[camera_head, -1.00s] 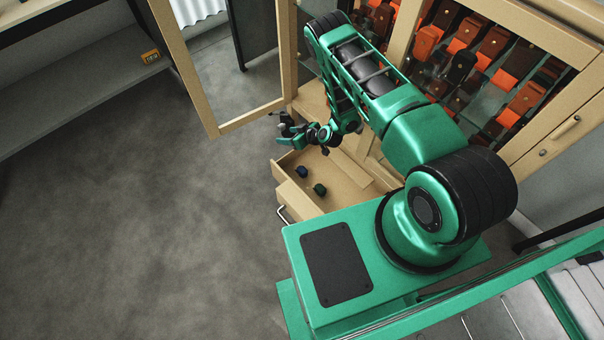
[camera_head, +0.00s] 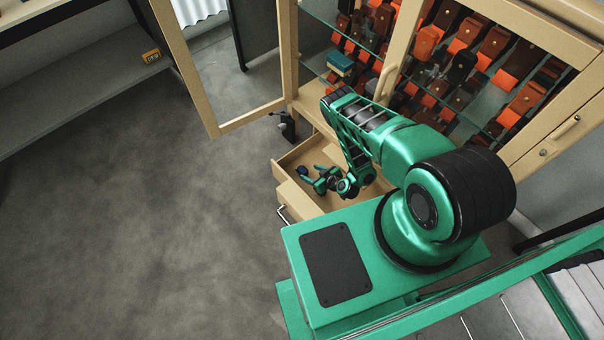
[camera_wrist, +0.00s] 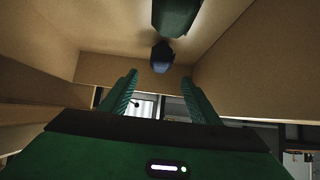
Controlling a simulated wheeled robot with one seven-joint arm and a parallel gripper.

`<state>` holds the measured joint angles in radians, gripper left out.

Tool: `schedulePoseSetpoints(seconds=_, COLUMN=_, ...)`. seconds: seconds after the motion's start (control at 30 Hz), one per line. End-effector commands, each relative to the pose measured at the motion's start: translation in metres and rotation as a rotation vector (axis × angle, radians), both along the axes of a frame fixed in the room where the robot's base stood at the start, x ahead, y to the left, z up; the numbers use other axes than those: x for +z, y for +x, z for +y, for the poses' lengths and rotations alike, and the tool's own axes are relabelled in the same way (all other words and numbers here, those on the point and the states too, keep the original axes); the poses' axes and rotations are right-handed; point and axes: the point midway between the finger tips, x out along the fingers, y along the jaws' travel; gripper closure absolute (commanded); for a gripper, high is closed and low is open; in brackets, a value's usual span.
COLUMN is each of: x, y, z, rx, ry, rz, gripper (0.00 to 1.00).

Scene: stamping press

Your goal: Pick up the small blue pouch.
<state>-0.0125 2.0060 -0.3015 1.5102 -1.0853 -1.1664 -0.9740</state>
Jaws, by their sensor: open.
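The small blue pouch (camera_head: 302,170) lies on the floor of the open wooden drawer (camera_head: 291,198), near its left end. In the wrist view the blue pouch (camera_wrist: 162,57) shows above the space between my two green fingers. My gripper (camera_head: 310,178) is low at the drawer, just beside the blue pouch in the head view. In the wrist view my gripper (camera_wrist: 160,95) has its fingers apart with nothing between them. A dark green pouch (camera_wrist: 176,14) lies close by the blue one, at the top edge; in the head view my gripper and arm hide it.
The drawer walls surround the pouches closely. Above the drawer stands a cabinet with glass shelves of brown and orange cases (camera_head: 463,68) and a teal box (camera_head: 340,64). Its open door (camera_head: 252,119) stands out to the left. The floor (camera_head: 150,220) at left is clear.

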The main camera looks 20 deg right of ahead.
Motion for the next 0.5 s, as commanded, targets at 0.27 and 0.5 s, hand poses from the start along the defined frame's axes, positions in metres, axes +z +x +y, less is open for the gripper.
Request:
schedulePoseSetpoints(seconds=0.27, x=-0.016, y=0.021, z=0.008, rx=-0.002, ry=0.001, rz=-0.001, gripper=0.44)
schedulePoseSetpoints(seconds=0.5, x=-0.031, y=0.037, z=0.014, rx=-0.003, ry=0.001, rz=-0.003, gripper=0.44)
